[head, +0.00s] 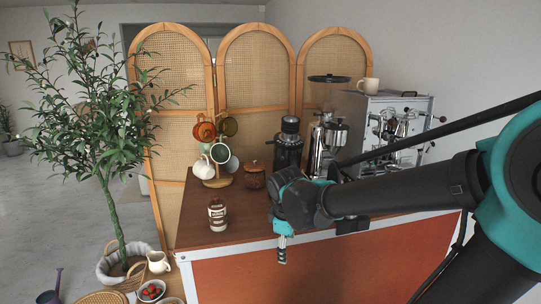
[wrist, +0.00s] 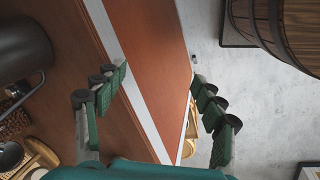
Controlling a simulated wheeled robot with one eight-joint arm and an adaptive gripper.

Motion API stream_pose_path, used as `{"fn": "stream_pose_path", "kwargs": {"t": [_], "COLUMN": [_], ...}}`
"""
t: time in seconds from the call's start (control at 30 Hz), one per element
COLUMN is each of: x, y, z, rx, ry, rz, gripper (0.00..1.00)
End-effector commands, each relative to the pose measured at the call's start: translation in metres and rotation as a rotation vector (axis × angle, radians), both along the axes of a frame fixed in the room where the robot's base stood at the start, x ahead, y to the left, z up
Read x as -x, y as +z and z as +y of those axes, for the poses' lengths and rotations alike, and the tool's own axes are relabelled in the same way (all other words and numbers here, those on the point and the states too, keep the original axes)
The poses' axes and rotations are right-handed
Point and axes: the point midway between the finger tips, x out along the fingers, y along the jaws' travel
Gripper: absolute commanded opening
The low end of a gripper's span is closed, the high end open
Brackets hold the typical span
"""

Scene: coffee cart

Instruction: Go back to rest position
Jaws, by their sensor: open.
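My gripper (head: 282,258) hangs pointing down at the cart's front edge in the head view, its fingers overlapping the white trim and the orange front panel. In the wrist view my gripper (wrist: 159,80) has its two green-padded fingers spread wide apart, with nothing between them except the cart's edge and front panel behind. The coffee cart (head: 255,220) has a brown wooden top; its orange front panel (wrist: 155,40) and white trim run between the fingers in the wrist view. My arm reaches in from the right and hides part of the cart top.
On the cart stand a brown-and-white bottle (head: 217,215), a mug tree (head: 217,182), a lidded jar (head: 254,177), a black grinder (head: 289,145) and an espresso machine (head: 385,125). A potted tree (head: 115,160) stands left. A wooden barrel (wrist: 285,30) shows in the wrist view.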

Motion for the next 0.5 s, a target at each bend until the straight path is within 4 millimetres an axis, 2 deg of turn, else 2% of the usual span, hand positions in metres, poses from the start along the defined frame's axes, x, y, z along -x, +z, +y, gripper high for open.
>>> {"fn": "stream_pose_path", "kwargs": {"t": [0.03,0.2,0.4,0.5], "x": [0.004,0.024,0.054,0.065], "y": [-0.011,-0.045,-0.077,-0.087], "z": [-0.022,-0.076,-0.122,-0.134], "rx": [-0.04,-0.186,-0.342,-0.396], "ry": [-0.121,-0.523,-0.94,-1.078], "rz": [-0.009,-0.044,-0.087,-0.103], "gripper": [0.7,0.7,0.7,0.7]}}
